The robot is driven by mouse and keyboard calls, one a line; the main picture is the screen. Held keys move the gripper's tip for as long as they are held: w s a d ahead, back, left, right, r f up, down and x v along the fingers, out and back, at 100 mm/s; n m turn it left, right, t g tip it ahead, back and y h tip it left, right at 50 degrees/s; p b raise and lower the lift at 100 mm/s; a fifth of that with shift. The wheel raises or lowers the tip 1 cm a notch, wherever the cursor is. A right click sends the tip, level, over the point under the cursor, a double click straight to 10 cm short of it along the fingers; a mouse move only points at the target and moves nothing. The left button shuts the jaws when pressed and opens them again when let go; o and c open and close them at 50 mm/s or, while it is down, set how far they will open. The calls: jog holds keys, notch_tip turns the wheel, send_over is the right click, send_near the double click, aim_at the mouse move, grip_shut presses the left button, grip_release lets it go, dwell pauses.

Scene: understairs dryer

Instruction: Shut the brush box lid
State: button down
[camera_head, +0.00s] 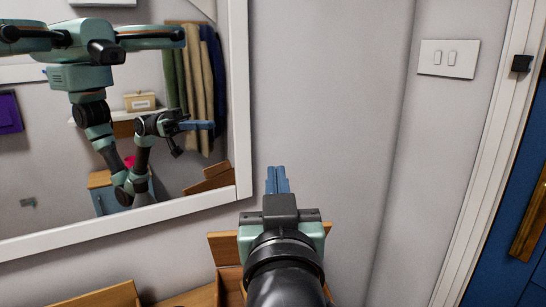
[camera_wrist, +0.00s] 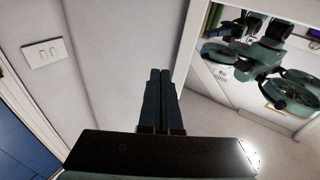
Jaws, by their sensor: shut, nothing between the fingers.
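A wooden box (camera_head: 230,284) stands at the bottom of the head view, partly hidden behind my arm. A wooden lid panel (camera_head: 222,247) stands raised at its back edge, so it looks open. A second wooden panel (camera_head: 105,297) shows at the lower left, cut off by the picture edge. No label or brush is visible, so I cannot tell which one is the brush box. My gripper (camera_head: 277,172) is shut and empty, pointing at the wall above the raised lid. Its closed fingers also show in the wrist view (camera_wrist: 162,78), where no box is in sight.
A white-framed mirror (camera_head: 120,223) hangs on the wall close to the left of my gripper and reflects my arm and wooden panels. A light switch (camera_head: 448,58) and a blue door (camera_head: 515,240) are at the right. The wall ahead is bare.

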jog(key=w+f+g+p, duration=0.1)
jog(key=w+g+p, duration=0.1)
jog(key=p, duration=0.8)
jog(key=w+f+g+p, duration=0.2)
jog(key=g+p, duration=0.2)
jog(key=p, duration=0.5)
jog(key=w+a+f+n+g+y+p, duration=0.1)
jog(key=w+f+g+p, duration=0.1)
jog(key=p, duration=0.8)
jog(key=shift+w+g+p, duration=0.35)
jog(key=shift+w+g, duration=0.2)
jog(key=shift+g, duration=0.55)
jog(key=shift+s+d+f+p, duration=0.1)
jog(key=shift+s+f+p, duration=0.35)
jog(key=shift+s, duration=0.15)
jog(key=shift+s+d+f+p, duration=0.1)
jog(key=shift+s+f+p, duration=0.2)
jog(key=shift+s+p, duration=0.2)
jog(key=shift+s+d+f, duration=0.1)
jog(key=shift+s+f, duration=0.25)
jog(key=shift+s, duration=0.25)
jog(key=shift+f, duration=0.1)
